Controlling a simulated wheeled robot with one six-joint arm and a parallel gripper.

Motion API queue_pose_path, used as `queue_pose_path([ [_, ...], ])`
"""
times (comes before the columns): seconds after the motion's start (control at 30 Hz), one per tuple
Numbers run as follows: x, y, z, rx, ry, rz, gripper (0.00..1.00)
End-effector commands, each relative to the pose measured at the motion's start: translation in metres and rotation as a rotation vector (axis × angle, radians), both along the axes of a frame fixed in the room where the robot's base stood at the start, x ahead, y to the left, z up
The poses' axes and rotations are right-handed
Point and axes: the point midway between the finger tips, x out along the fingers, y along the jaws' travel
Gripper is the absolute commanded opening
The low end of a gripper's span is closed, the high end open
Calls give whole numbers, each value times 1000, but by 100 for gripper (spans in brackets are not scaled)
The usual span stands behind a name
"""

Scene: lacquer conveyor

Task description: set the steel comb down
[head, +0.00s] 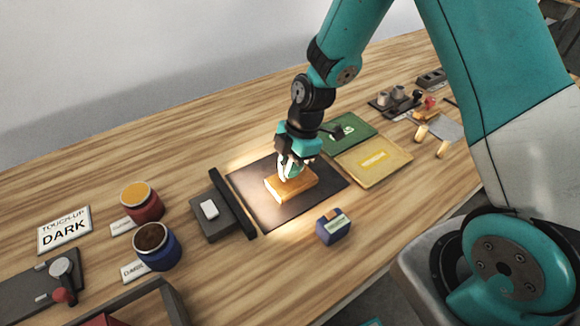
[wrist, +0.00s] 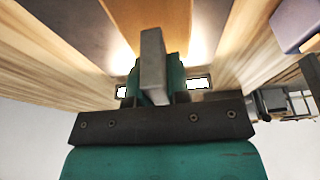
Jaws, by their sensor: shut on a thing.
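My gripper (head: 289,172) is low over the wooden block on the dark mat, its fingers pointing down. In the wrist view my gripper (wrist: 153,88) is shut on a flat grey metal piece, the steel comb (wrist: 153,60), which stands out between the teal fingers. In the head view the fingers hide most of the comb. The orange-brown wooden block (head: 302,187) lies under the fingers, and it also shows in the wrist view (wrist: 145,13) beyond the comb. I cannot tell whether the comb touches the block.
The dark mat (head: 262,208) is brightly lit. A grey box (head: 211,226) stands at its left, a blue block (head: 333,228) in front. Green (head: 350,132) and yellow (head: 372,160) panels lie right. Red (head: 142,203) and blue (head: 157,247) jars stand left. The table behind the mat is clear.

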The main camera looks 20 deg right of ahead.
Motion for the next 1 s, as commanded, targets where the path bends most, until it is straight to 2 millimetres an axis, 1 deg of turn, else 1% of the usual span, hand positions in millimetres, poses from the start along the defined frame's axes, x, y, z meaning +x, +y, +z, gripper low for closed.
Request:
queue_pose_path([
  [0.03, 0, 0, -6, 0, 2, 0, 0],
  [0.1, 0, 0, -11, 0, 1, 0, 0],
  [0.37, 0, 0, -13, 0, -2, 0, 0],
  [0.47, 0, 0, -17, 0, -2, 0, 0],
  [0.5, 0, 0, -16, -1, -2, -1, 21],
  [0.6, 0, 0, -15, -1, -1, 0, 42],
  [0.87, 0, 0, -14, 0, -1, 0, 42],
  [1.0, 1, -2, -5, 0, -4, -1, 42],
])
